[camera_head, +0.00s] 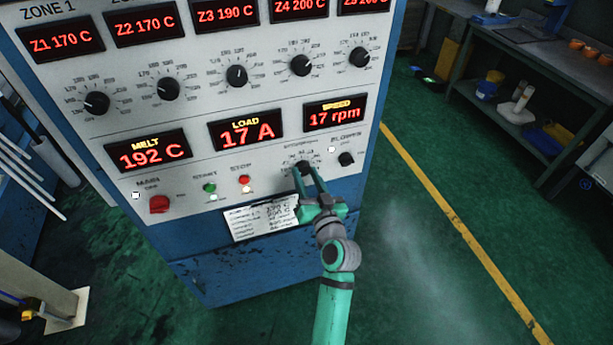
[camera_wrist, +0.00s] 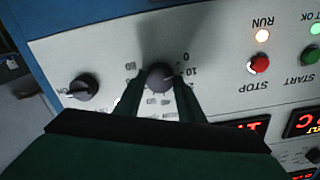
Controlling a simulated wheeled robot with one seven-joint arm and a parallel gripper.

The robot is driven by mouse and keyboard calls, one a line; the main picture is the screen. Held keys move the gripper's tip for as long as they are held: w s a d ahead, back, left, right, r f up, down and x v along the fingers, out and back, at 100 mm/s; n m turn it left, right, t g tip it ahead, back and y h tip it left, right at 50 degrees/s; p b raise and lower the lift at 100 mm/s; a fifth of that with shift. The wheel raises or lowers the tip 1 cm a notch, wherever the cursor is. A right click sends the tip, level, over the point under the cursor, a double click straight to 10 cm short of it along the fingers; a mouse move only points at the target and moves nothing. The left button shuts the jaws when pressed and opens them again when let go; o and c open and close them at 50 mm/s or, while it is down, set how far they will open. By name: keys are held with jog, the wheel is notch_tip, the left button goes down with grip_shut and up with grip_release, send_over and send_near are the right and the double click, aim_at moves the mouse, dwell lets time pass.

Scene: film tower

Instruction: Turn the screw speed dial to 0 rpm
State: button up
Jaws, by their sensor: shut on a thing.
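The screw speed dial (camera_head: 303,165) is a dark round knob low on the grey control panel, below the speed display (camera_head: 334,114), which reads 17 rpm. In the wrist view the dial (camera_wrist: 160,75) sits between my two fingers, seen upside down. Its pale mark points right, near the 10 on the printed scale; the 0 stands just above that. My gripper (camera_head: 306,172) is shut on the dial, and it also shows in the wrist view (camera_wrist: 163,88) with one finger on each side. The fingers hide part of the scale.
A blower knob (camera_head: 346,159) is close to the right of the dial. The green start button (camera_head: 209,188), red stop button (camera_head: 244,180) and red main switch (camera_head: 159,204) are to the left. A paper card (camera_head: 262,219) hangs below. Open green floor lies to the right.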

jog(key=shift+f+n, duration=0.1)
jog(key=shift+n, duration=1.6)
jog(key=o, duration=1)
jog(key=shift+o, duration=0.2)
jog(key=v, duration=1.1)
